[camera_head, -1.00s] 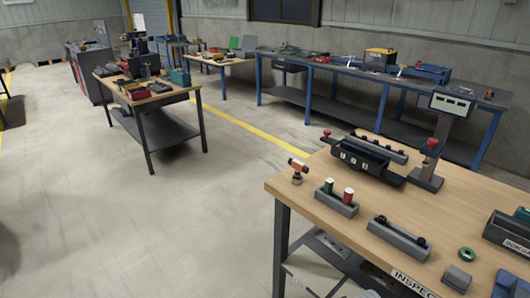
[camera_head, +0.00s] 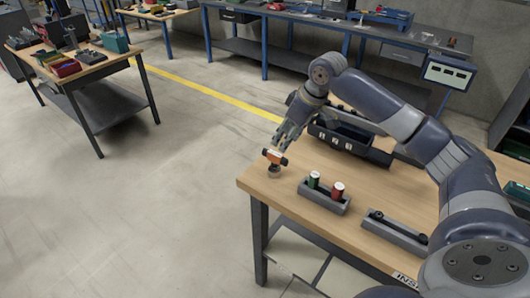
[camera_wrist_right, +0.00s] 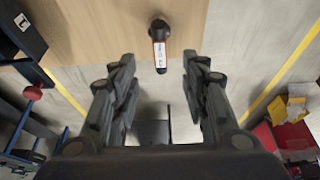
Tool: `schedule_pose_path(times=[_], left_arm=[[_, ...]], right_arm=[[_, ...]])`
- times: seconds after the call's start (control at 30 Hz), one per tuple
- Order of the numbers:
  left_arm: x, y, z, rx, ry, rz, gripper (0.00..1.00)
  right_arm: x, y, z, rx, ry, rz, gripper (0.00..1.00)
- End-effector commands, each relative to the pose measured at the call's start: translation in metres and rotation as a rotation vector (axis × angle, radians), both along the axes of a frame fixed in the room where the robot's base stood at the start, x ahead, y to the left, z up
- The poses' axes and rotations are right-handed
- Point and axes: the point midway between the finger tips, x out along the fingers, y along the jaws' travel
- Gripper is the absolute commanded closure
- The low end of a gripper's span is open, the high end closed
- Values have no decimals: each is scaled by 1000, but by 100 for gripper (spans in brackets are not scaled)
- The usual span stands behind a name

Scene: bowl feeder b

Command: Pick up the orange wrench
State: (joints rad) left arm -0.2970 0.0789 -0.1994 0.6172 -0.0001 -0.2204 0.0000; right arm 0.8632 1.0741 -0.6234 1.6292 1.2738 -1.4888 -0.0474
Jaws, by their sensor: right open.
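The orange wrench (camera_head: 273,156) stands at the near left corner of the wooden table (camera_head: 395,208), an orange body with black ends on a small round base. In the right wrist view the wrench (camera_wrist_right: 159,42) appears as a dark round head with a white and orange-red body, centred between the finger lines. My right gripper (camera_head: 284,143) is just above and behind the wrench, pointing down toward it. In the wrist view its two fingers (camera_wrist_right: 159,62) are spread apart with nothing gripped between them. Whether they touch the wrench is unclear. My left gripper is not in view.
A grey holder (camera_head: 325,199) with a green and a red cylinder stands close to the right of the wrench. Another grey rail block (camera_head: 393,230) is farther right.

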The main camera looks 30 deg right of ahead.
Motion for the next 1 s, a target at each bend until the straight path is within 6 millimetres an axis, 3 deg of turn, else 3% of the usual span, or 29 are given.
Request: schedule_pose_path(times=[0.07, 0.2, 0.57, 0.8, 1.0], left_arm=[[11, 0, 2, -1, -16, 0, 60], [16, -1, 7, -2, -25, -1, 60], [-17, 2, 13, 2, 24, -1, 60], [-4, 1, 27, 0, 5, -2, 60], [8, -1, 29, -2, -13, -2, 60]], right_arm=[[1, -3, 2, 4, 0, -7, 58], [8, 0, -16, 8, 2, -9, 58], [22, 6, -51, 6, -1, -8, 58], [34, 14, -84, 7, 0, -8, 58], [37, 15, -94, 5, -3, -7, 58]])
